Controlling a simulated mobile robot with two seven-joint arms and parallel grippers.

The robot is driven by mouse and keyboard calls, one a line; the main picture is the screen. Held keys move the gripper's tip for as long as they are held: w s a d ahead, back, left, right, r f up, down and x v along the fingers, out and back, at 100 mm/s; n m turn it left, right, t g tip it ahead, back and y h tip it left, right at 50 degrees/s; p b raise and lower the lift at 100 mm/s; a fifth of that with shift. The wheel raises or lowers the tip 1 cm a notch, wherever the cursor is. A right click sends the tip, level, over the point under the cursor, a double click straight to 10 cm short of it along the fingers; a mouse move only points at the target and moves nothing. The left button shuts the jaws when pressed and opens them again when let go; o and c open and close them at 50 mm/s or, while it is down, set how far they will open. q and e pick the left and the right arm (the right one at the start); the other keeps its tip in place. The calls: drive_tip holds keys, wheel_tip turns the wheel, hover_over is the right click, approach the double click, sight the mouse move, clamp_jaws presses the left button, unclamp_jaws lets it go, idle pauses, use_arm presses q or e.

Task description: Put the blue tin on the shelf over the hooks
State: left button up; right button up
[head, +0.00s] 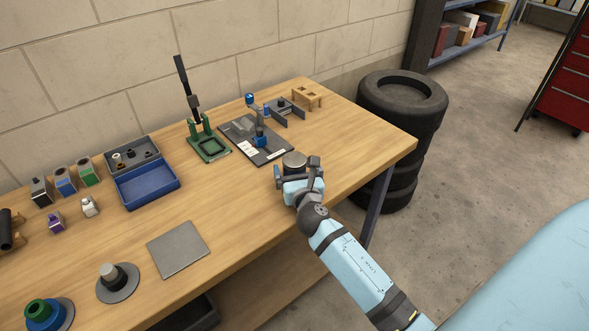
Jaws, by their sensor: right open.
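My right gripper (297,170) is open near the table's right front part, its fingers to either side of a small round object with a dark top (294,159). I cannot tell whether the fingers touch it, and its side is mostly hidden by the gripper, so its colour is unclear. No object is plainly a blue tin. A small blue cylinder (250,99) stands near the wall, and a blue block-like item (65,180) stands at the left. No shelf over hooks shows. My left gripper is not in view.
The wooden table (225,285) holds a blue open box (147,186), a green press (208,143), a dark board (255,140), a grey plate (178,249) and a wooden rack (307,94). Stacked tyres (402,100) stand beyond its right end. A rack (470,45) with boxes is farther back.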

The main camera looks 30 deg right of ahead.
drive_tip(key=shift+x, duration=0.95)
drive_tip(key=shift+c, duration=0.4)
drive_tip(key=c, duration=1.1)
